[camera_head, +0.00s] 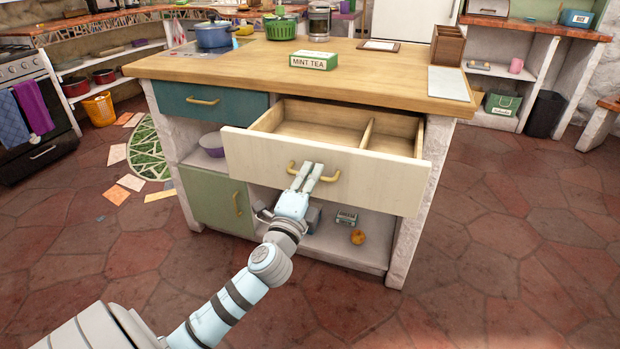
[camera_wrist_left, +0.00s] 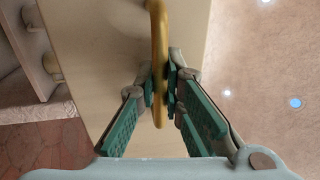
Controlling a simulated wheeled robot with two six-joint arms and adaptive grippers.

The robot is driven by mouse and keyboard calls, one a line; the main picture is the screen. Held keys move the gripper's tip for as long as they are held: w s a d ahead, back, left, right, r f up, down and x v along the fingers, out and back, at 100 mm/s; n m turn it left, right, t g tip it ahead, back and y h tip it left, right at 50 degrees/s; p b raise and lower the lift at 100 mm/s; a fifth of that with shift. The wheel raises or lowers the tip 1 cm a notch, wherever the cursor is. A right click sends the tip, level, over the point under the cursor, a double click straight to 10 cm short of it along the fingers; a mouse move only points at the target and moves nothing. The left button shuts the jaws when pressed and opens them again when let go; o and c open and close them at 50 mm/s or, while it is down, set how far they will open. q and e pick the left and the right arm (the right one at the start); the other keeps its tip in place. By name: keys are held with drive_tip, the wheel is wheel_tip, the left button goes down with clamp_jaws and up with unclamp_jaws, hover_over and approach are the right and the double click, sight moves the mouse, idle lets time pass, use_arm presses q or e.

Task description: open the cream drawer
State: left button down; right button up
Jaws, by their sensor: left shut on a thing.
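The cream drawer (camera_head: 380,182) stands pulled out from the island counter in the head view. Its inside shows empty, split by a wooden divider. Its brass handle (camera_head: 333,177) is on the front panel. My left gripper (camera_head: 304,176) is shut on that handle. In the left wrist view the brass handle (camera_wrist_left: 158,45) runs between the two finger pads of the left gripper (camera_wrist_left: 160,90), with the cream front behind it. My right gripper is not in view.
A teal drawer (camera_head: 205,101) and a green door (camera_head: 212,197) are closed on the left of the island. A mint tea box (camera_head: 313,61) stands on the wooden top (camera_head: 390,88). An open shelf (camera_head: 340,245) below holds small items. The tiled floor (camera_head: 500,260) at right is clear.

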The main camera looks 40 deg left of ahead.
use_arm(q)
drive_tip(key=x, duration=0.4)
drive_tip(key=shift+w+a+f, duration=0.15)
drive_tip(key=shift+w+f, duration=0.2)
drive_tip(key=shift+f, duration=0.05)
drive_tip(key=c, duration=1.7)
unclamp_jaws()
drive_tip(key=shift+s, duration=0.1)
drive_tip(key=v, duration=1.2)
